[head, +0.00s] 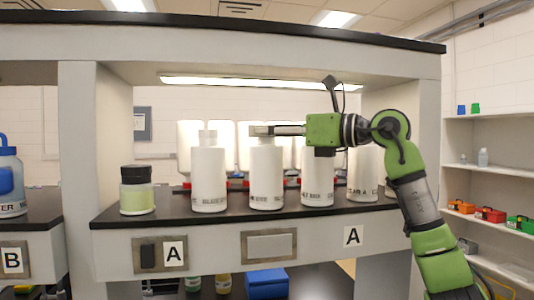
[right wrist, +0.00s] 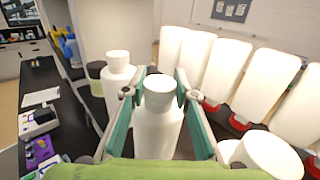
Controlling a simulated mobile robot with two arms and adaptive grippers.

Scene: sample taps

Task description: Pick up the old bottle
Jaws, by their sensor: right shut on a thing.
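Several white bottles with black print stand in a row on the black shelf (head: 108,217). No mark tells me which one is the old bottle. My right gripper (head: 268,130) reaches in from the right and is shut at the capped top of the second white bottle from the left (head: 266,178). In the right wrist view this bottle (right wrist: 157,134) stands upright between the teal fingers. Its base appears to be on the shelf, level with its neighbours. The leftmost white bottle (head: 208,180) stands close to its left. My left gripper is not in view.
A jar with a black lid and pale green contents (head: 138,191) stands at the shelf's left end. White containers with red taps (right wrist: 228,73) line the back. More white bottles (head: 317,180) stand close on the right, under my arm. The shelf above limits height.

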